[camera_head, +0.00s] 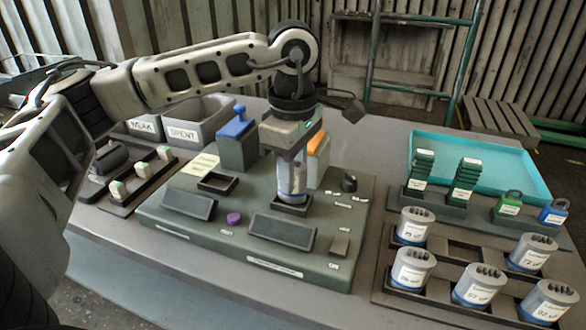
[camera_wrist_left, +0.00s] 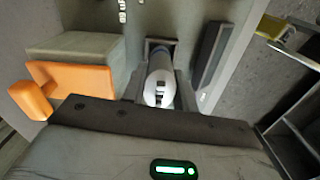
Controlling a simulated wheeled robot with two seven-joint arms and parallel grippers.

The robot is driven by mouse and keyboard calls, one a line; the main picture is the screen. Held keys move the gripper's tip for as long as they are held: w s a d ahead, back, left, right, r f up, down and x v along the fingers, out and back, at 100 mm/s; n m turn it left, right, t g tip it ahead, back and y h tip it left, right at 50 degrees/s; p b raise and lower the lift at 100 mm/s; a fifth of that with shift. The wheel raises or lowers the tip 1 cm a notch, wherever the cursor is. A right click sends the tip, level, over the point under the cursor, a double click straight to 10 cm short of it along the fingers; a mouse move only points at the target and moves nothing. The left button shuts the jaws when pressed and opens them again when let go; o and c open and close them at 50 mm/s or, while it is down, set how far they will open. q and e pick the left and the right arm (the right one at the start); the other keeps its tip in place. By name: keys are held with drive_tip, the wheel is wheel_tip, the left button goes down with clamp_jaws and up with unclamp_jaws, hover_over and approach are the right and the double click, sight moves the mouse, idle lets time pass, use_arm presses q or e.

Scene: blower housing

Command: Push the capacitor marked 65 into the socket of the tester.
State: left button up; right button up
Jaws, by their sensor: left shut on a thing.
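My left gripper (camera_head: 291,185) points straight down over the tester (camera_head: 170,222), shut on a grey capacitor (camera_head: 292,178) with a blue lower band. The capacitor is upright, and its lower end is at the square black socket (camera_head: 292,208). I cannot tell how deep it sits, and its marking is not readable. In the left wrist view the capacitor (camera_wrist_left: 160,88) shows between the fingers, terminals toward the camera, with the dark socket (camera_wrist_left: 158,43) frame behind its far end. My right gripper is not in view.
A blue-handled block (camera_head: 236,140) and an orange-topped block (camera_head: 318,160) stand close behind the gripper. A rack (camera_head: 388,285) at right holds several capacitors and an empty slot (camera_head: 466,250). Grey bins (camera_head: 190,125) and a teal tray (camera_head: 500,160) lie further back.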

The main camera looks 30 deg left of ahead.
use_arm(q)
drive_tip(key=shift+f+b, duration=0.65)
drive_tip(key=shift+f, duration=0.15)
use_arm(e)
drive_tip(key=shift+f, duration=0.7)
use_arm(q)
drive_tip(key=o, duration=0.9)
drive_tip(key=shift+r, duration=0.1)
wheel_tip(320, 180, up, 16)
drive_tip(key=p, duration=0.2)
drive_tip(key=shift+p, duration=0.3)
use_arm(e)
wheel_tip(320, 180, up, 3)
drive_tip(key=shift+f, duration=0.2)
